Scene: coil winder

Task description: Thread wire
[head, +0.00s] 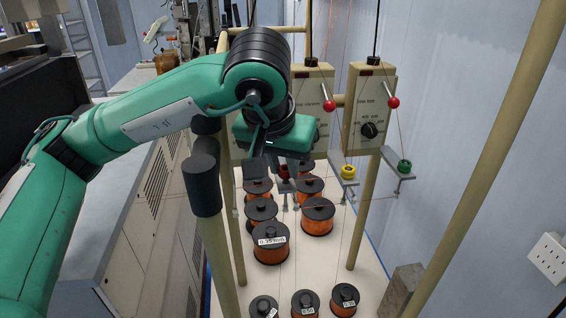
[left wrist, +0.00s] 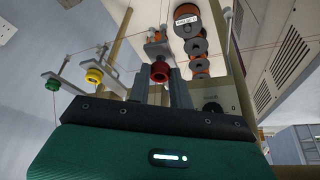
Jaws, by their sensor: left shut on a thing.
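My left gripper (head: 287,188) reaches down in front of the winder's tension boxes. Its two fingers lie on either side of a red pulley (head: 283,172), and the gripper is shut on it. The red pulley also shows between the fingers in the left wrist view (left wrist: 159,72). A yellow pulley (head: 348,172) and a green pulley (head: 404,166) sit on grey brackets to the right. Thin copper-coloured wires run near the brackets and up past the boxes; I cannot tell where their ends are. My right gripper is not in view.
Tension boxes with dials (head: 369,128) and red-knobbed levers stand on beige posts. Several copper wire spools (head: 271,246) stand on the white base below. A dark-capped post (head: 202,185) is close to my left arm. A wall bounds the right side.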

